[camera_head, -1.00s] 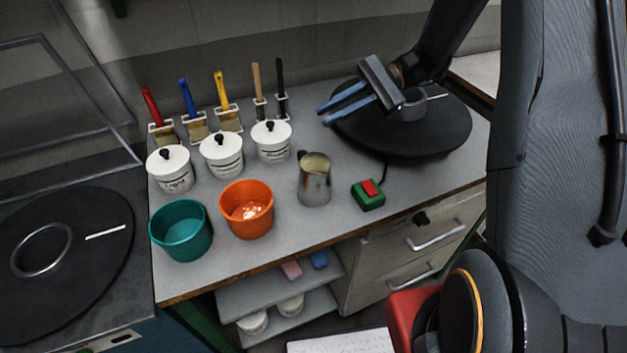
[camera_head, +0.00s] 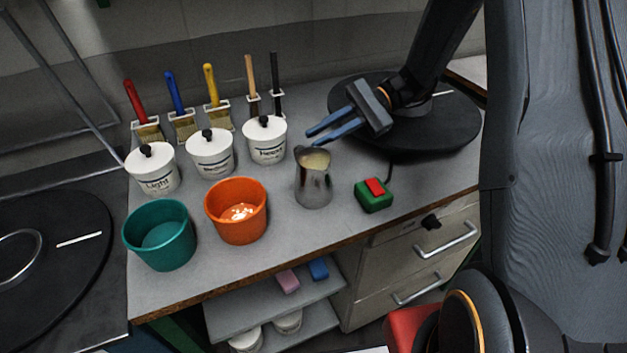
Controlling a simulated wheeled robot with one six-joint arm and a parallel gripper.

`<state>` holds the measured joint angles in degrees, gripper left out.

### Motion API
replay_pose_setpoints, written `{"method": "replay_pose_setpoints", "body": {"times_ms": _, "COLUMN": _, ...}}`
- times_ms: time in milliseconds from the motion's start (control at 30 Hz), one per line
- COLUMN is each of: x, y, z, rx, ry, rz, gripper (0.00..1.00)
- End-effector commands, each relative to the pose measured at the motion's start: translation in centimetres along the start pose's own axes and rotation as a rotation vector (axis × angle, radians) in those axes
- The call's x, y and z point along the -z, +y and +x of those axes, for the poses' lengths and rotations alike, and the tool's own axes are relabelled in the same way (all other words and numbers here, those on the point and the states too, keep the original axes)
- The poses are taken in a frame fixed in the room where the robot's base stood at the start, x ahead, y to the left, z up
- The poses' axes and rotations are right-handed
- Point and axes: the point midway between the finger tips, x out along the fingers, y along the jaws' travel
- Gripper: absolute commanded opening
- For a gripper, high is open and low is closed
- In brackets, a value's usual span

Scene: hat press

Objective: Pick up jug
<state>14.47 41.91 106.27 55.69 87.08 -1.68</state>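The jug (camera_head: 314,182) is a small metal pitcher with a pale content visible at its top. It stands upright on the grey worktop, between the orange pot and the green box with the red button. My gripper (camera_head: 318,136) has two blue fingers with a gap between them, pointing left and slightly down. In the picture it is just above and behind the jug's rim. It looks empty, and I see no contact with the jug. The jug's handle is hard to make out in this view.
An orange pot (camera_head: 237,224) and a teal pot (camera_head: 161,243) stand left of the jug. White lidded tubs (camera_head: 264,147) and several brushes (camera_head: 212,87) line the back. The green box (camera_head: 373,201) stands to the right. A black turntable (camera_head: 440,137) lies under my arm.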

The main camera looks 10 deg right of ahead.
Motion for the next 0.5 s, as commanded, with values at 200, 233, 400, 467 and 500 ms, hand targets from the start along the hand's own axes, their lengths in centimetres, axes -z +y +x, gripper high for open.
{"method": "replay_pose_setpoints", "body": {"times_ms": 200, "x": -0.2, "y": 0.0, "z": 3.5, "rx": -0.002, "ry": -0.002, "rz": 0.002, "gripper": 0.15}}
{"method": "replay_pose_setpoints", "body": {"times_ms": 233, "x": -0.2, "y": 0.0, "z": 3.8, "rx": -0.001, "ry": -0.002, "rz": 0.001, "gripper": 0.15}}
{"method": "replay_pose_setpoints", "body": {"times_ms": 400, "x": -0.1, "y": 0.0, "z": 4.8, "rx": -0.001, "ry": -0.001, "rz": 0.000, "gripper": 0.15}}
{"method": "replay_pose_setpoints", "body": {"times_ms": 467, "x": -0.2, "y": 0.0, "z": 5.4, "rx": -0.002, "ry": -0.001, "rz": 0.001, "gripper": 0.15}}
{"method": "replay_pose_setpoints", "body": {"times_ms": 500, "x": -0.2, "y": 0.0, "z": 5.9, "rx": -0.002, "ry": -0.002, "rz": 0.002, "gripper": 0.15}}
